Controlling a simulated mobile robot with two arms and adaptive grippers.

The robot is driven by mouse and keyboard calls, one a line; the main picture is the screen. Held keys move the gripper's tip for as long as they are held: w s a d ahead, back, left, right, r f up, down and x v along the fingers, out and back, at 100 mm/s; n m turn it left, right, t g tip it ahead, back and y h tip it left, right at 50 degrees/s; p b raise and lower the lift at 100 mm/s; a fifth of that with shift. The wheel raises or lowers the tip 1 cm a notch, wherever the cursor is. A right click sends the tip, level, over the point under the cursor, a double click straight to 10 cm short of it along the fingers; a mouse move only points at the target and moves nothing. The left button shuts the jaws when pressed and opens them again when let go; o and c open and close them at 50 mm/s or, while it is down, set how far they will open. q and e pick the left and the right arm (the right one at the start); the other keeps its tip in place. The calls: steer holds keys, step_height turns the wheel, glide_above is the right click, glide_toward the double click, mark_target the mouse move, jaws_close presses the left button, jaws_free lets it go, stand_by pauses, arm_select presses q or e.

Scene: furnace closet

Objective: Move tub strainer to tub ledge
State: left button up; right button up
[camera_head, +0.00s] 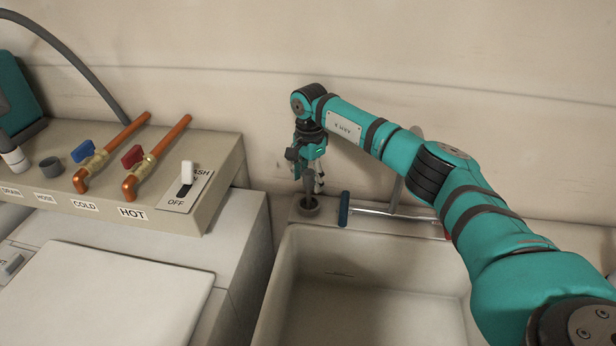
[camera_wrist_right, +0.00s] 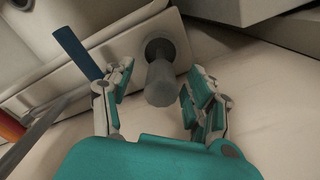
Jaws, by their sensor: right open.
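The tub strainer, a grey cylinder with a wider round end, is upright at the back left corner of the tub in the head view (camera_head: 309,184). It also shows in the right wrist view (camera_wrist_right: 160,82). Its lower end meets a dark round ring on the tub ledge (camera_head: 365,223); I cannot tell whether it sits inside. My right gripper (camera_head: 307,164) is above the ledge, pointing down. In the right wrist view its fingers (camera_wrist_right: 160,72) are open, one on each side of the strainer, with visible gaps. My left gripper is not in view.
A metal faucet (camera_head: 388,210) with a blue handle (camera_head: 344,209) stands just right of the strainer. The tub (camera_head: 370,290) is empty. A panel with copper pipes and a switch (camera_head: 186,180) is at left, above a white lid (camera_head: 110,295).

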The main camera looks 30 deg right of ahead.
steer(key=shift+r, duration=4)
